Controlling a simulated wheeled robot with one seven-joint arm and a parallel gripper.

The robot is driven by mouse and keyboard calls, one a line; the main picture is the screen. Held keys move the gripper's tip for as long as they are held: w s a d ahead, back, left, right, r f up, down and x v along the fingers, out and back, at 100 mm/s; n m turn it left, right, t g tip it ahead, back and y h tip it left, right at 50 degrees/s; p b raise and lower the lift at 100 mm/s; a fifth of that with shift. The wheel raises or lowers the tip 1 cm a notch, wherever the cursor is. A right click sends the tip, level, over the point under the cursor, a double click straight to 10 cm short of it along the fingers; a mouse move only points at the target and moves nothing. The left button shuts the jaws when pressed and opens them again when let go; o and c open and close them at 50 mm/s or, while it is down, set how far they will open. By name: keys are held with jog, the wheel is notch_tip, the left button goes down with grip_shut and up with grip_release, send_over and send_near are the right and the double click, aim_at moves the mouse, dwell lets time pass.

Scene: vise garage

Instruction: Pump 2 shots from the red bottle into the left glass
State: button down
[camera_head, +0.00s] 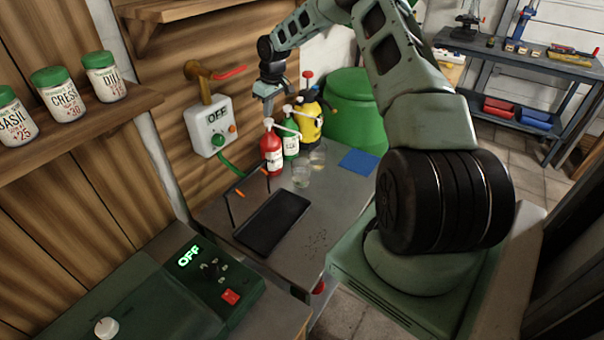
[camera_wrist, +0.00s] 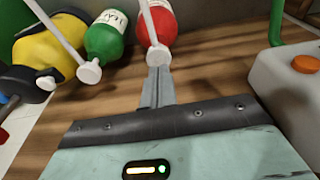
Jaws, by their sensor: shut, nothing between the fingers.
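The red bottle (camera_head: 271,152) stands upright on the grey bench, with a white pump head and a long nozzle pointing right. In the wrist view, the red bottle (camera_wrist: 162,22) and its pump head (camera_wrist: 157,57) are just beyond my fingertips. My gripper (camera_head: 268,112) is shut and empty, pointing down directly over that pump head. The wrist view shows the closed fingers of my gripper (camera_wrist: 158,72) meeting the pump head in the picture; I cannot tell whether they touch it. The left glass (camera_head: 301,176) and the right glass (camera_head: 317,156) stand clear and upright right of the bottle.
A green pump bottle (camera_head: 291,146) and a yellow sprayer (camera_head: 309,120) stand close behind the red bottle. A white box reading OFF (camera_head: 211,128) is on the wall at left. A black tray (camera_head: 272,221) and a blue cloth (camera_head: 359,162) lie on the bench (camera_head: 335,193).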

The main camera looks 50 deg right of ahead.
aim_at(268, 120)
jog(key=shift+f, duration=0.15)
jog(key=shift+f+b, duration=0.85)
jog(key=shift+f, duration=0.5)
jog(key=shift+r, duration=0.15)
jog(key=shift+r+p, duration=0.85)
jog(key=shift+r, duration=0.4)
jog(key=shift+f, duration=0.15)
jog(key=shift+f+b, duration=0.85)
jog(key=shift+f, duration=0.45)
jog(key=shift+r, duration=0.1)
jog(key=shift+r+p, duration=0.85)
jog(key=shift+r, duration=0.45)
